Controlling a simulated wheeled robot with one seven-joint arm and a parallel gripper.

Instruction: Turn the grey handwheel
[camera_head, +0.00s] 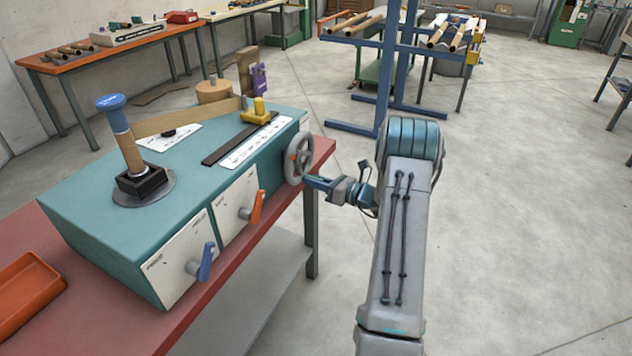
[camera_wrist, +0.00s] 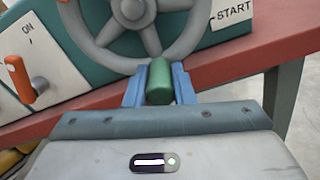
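The grey handwheel (camera_head: 299,159) is on the right end of the teal winder box. In the wrist view, its spokes, hub and lower rim (camera_wrist: 88,46) fill the top, and its upper part is cut off. A green handle (camera_wrist: 159,80) stands out from the bottom of the rim. My gripper (camera_head: 312,181) reaches the wheel from the right. In the wrist view, the blue fingers of my gripper (camera_wrist: 159,88) lie on both sides of the green handle, with no clear gap showing. The handle is hidden in the head view.
The winder box (camera_head: 195,145) stands on a red table (camera_head: 130,330). Its front has an orange lever (camera_head: 256,207) and a blue lever (camera_head: 204,262). A START label (camera_wrist: 233,11) is right of the wheel. Open floor lies to the right; a blue rack (camera_head: 388,100) stands behind.

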